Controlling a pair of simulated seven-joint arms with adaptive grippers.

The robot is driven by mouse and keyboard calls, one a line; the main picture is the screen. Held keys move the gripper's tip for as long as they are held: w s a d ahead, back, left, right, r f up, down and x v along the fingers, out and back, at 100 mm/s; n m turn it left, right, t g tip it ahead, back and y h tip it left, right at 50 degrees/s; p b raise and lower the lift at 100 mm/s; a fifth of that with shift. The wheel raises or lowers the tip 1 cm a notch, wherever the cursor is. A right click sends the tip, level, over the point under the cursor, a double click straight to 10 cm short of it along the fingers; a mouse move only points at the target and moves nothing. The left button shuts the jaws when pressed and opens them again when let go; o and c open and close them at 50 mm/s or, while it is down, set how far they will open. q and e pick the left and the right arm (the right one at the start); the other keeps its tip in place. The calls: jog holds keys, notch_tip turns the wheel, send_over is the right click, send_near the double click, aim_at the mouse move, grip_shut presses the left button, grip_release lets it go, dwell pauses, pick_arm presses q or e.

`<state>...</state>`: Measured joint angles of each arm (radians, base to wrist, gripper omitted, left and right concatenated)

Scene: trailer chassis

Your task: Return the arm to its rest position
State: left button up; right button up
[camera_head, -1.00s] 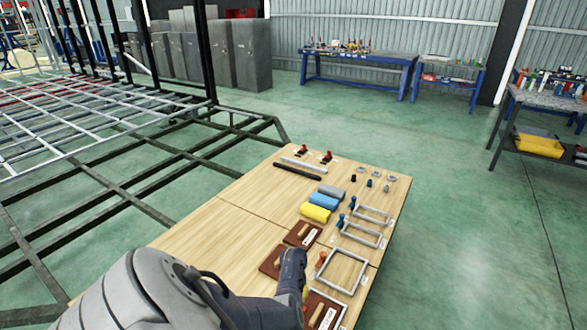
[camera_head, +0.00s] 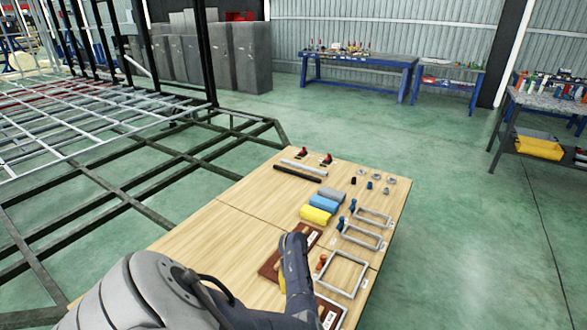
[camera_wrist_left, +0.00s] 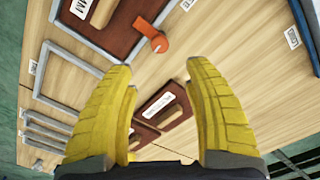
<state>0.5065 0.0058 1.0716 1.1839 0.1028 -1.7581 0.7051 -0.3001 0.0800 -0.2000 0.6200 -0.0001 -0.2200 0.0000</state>
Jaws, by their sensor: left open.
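My left arm comes in at the bottom of the head view, and its gripper (camera_head: 290,258) is over the front part of the wooden table (camera_head: 225,235). In the left wrist view the two yellow fingers of the left gripper (camera_wrist_left: 160,85) stand wide apart with nothing between them. Below them are brown wooden boards (camera_wrist_left: 165,108) with white labels and an orange-handled tool (camera_wrist_left: 152,36). In the head view the gripper partly covers the brown boards (camera_head: 270,265). The right gripper does not show.
Grey rectangular frames (camera_head: 343,272) lie along the table's right edge. Yellow, blue and grey rolls (camera_head: 321,204) lie mid-table. Black and white rods (camera_head: 298,173) lie farther back. The dark trailer chassis (camera_head: 110,185) stands to the left. Green floor is clear on the right.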

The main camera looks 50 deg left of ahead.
pick_arm(q)
jog(key=shift+f, duration=0.1)
dwell(0.4)
jog(key=shift+f, duration=5.75)
jog(key=shift+f, duration=0.1)
jog(key=shift+w, duration=0.1)
